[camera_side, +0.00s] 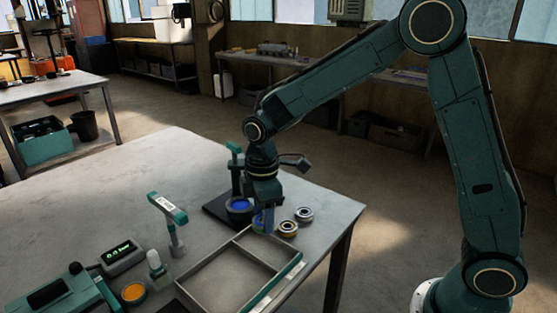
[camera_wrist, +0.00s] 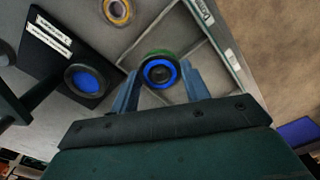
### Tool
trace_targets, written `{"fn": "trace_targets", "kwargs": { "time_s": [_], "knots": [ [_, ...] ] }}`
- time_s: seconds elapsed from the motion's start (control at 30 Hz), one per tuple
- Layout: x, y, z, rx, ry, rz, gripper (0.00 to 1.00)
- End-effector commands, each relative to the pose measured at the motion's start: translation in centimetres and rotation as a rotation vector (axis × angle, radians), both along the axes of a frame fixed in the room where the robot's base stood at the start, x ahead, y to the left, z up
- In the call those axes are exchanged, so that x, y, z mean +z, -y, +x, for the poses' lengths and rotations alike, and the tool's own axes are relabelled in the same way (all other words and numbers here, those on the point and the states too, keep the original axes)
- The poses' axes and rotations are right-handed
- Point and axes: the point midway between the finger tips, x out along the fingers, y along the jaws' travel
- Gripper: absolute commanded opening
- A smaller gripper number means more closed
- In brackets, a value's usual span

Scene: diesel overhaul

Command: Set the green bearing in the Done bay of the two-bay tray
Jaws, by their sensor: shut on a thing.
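My gripper (camera_side: 264,222) points down near the back corner of the two-bay tray (camera_side: 206,301) in the side view. It is shut on the green bearing, which shows between the two blue fingers in the wrist view (camera_wrist: 155,53). The bearing has a green outer edge, a blue ring and a dark centre. In the side view the fingers mostly hide it. The grey tray has a divider between its bays, and both bays look empty. White labels show on its right rim, but I cannot read them. In the wrist view the tray (camera_wrist: 205,42) lies beyond and below the bearing.
A black-based stand with a blue disc (camera_wrist: 86,81) is close on the left. A teal-headed stand (camera_side: 168,208) and an orange-topped pot (camera_side: 134,293) stand further left.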

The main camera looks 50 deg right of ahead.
Motion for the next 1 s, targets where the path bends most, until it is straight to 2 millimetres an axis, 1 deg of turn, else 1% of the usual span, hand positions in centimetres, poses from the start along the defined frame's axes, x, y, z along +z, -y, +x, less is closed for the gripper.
{"fn": "trace_targets", "kwargs": {
  "time_s": [0.3, 0.7, 1.0],
  "knots": [
    [-2.8, 0.0, 0.0, 0.0, -0.004, 0.0, 0.2],
    [-5.9, 0.0, 0.0, 0.0, -0.003, -0.001, 0.2],
    [-6.9, 0.0, 0.0, 0.0, 0.0, 0.0, 0.2]
  ]
}}
